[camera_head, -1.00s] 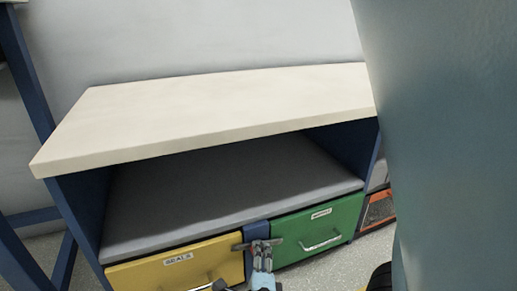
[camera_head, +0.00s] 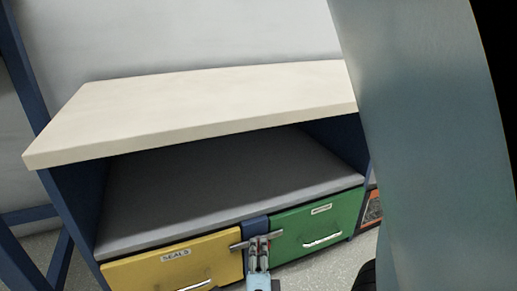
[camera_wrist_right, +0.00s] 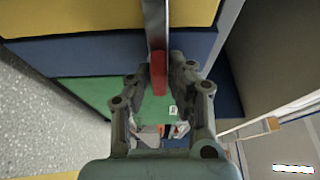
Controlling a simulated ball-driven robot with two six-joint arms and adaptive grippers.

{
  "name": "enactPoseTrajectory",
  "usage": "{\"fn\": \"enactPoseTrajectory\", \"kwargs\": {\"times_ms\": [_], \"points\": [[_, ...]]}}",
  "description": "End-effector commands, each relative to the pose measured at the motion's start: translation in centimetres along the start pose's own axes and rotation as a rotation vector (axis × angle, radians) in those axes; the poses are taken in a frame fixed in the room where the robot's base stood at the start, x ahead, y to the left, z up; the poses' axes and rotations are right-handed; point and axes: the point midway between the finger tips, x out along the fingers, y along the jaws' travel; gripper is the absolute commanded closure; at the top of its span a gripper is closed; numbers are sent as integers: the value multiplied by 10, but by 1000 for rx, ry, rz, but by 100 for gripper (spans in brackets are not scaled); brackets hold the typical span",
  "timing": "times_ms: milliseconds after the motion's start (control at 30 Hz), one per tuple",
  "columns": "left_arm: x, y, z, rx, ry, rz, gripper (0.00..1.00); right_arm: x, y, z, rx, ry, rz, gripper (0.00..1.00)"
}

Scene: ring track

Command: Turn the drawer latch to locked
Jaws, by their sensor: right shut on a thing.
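The drawer latch is a grey bar (camera_head: 238,245) on the blue divider between the yellow drawer (camera_head: 140,272) and the green drawer (camera_head: 300,222). In the head view it lies nearly level, its right end slightly higher. My right gripper (camera_head: 259,241) is at the latch, with its fingers closed around it. In the right wrist view the grey bar (camera_wrist_right: 156,22) ends in a red tip (camera_wrist_right: 158,72) between the fingers of the right gripper (camera_wrist_right: 164,76). The fingers hide part of the latch in the head view. My left gripper is not in view.
Both drawers look shut, each with a handle. A pale worktop (camera_head: 200,108) overhangs a grey shelf (camera_head: 220,185) above the drawers. An orange-framed box (camera_head: 373,208) shows at the right. Speckled floor (camera_head: 330,270) lies in front.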

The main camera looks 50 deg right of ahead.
Motion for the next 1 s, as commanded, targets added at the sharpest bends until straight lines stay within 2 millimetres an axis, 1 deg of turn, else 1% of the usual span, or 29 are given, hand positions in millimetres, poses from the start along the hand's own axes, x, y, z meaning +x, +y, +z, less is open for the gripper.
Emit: {"fn": "enactPoseTrajectory", "kwargs": {"times_ms": [67, 100, 233, 267, 533, 667, 767, 933, 967, 1000], "points": [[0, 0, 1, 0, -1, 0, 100, -2, 4, -1, -8, -3, 10, 100], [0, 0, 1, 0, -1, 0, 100, -2, 4, -1, -8, -3, 10, 80], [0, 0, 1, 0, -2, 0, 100, -2, 3, -1, -6, -3, 8, 63], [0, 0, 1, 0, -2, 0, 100, -2, 3, -1, -6, -3, 7, 62], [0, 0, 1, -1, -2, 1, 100, -1, 1, -1, -3, -1, 4, 62], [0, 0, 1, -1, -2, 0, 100, -1, -4, -1, -2, 0, 3, 62], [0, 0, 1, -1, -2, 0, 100, -1, -13, -2, -1, -1, 2, 62], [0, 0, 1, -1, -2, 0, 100, -1, -39, -2, 1, 0, -1, 62], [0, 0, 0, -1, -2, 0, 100, -1, -44, -2, -1, 0, -2, 56], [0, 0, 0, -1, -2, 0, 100, -1, -51, -2, -1, 0, -4, 47]]}}
